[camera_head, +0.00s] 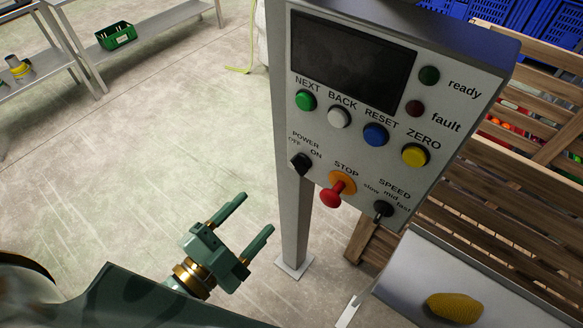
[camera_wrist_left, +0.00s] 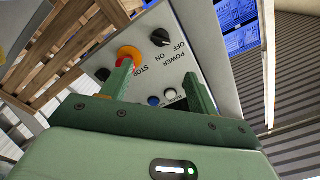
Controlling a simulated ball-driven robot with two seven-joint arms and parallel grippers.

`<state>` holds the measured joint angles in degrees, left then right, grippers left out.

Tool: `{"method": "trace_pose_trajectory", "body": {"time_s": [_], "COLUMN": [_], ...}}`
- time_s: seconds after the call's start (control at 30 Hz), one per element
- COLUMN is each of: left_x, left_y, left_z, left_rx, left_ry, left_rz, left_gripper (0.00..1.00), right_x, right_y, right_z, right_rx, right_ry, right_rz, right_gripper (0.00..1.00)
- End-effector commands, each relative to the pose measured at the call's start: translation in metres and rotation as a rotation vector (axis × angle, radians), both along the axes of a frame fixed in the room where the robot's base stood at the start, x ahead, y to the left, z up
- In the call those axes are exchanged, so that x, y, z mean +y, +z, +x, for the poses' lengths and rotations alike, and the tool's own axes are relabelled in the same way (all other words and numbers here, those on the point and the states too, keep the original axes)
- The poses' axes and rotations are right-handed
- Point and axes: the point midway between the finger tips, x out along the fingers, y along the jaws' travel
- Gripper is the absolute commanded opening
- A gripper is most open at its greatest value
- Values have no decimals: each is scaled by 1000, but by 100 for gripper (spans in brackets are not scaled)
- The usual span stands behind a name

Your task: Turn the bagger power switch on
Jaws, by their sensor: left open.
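The bagger control panel (camera_head: 345,115) stands on a grey post, with a dark screen and labelled controls. Its power switch (camera_head: 301,164) is a black rotary knob at the lower left, under POWER, OFF and ON. I cannot tell for sure which label it points to. In the left wrist view the power switch (camera_wrist_left: 160,38) shows unobstructed beyond the fingers. My left gripper (camera_head: 257,213) is open and empty, below and left of the switch, apart from the panel. In the left wrist view its two fingers (camera_wrist_left: 158,66) point toward the panel. My right gripper is not in view.
The red STOP button (camera_head: 332,195) on its orange base sits just right of the power switch, and the black SPEED knob (camera_head: 383,209) further right. The post (camera_head: 296,225) stands beneath. Wooden crates (camera_head: 490,210) are at right.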

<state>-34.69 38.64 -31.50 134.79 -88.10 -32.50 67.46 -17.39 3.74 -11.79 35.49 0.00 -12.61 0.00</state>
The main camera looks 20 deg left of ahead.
Motion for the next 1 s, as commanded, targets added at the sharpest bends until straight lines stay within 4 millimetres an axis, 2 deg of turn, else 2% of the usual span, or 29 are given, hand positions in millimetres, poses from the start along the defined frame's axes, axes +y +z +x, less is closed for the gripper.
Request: {"method": "trace_pose_trajectory", "body": {"time_s": [0.03, 0.2, 0.4, 0.5, 0.7, 0.93, 1.0], "left_x": [-4, -20, -34, -39, -43, -43, -43], "left_y": [9, 9, 6, 4, 1, 1, 1], "left_z": [13, 55, 95, 107, 117, 117, 117], "left_rx": [-8, -8, -4, -1, 0, 1, 0], "left_ry": [1, 1, -1, -1, -1, -1, -1], "left_rz": [-2, -1, 2, 2, 0, 0, 1], "left_gripper": [60, 60, 60, 60, 60, 60, 41], "right_x": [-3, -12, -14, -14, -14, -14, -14], "right_y": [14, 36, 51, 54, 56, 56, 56], "right_z": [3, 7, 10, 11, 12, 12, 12], "right_rx": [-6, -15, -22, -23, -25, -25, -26], "right_ry": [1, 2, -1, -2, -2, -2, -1], "right_rz": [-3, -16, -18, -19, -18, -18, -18], "right_gripper": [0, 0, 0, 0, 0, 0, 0]}}
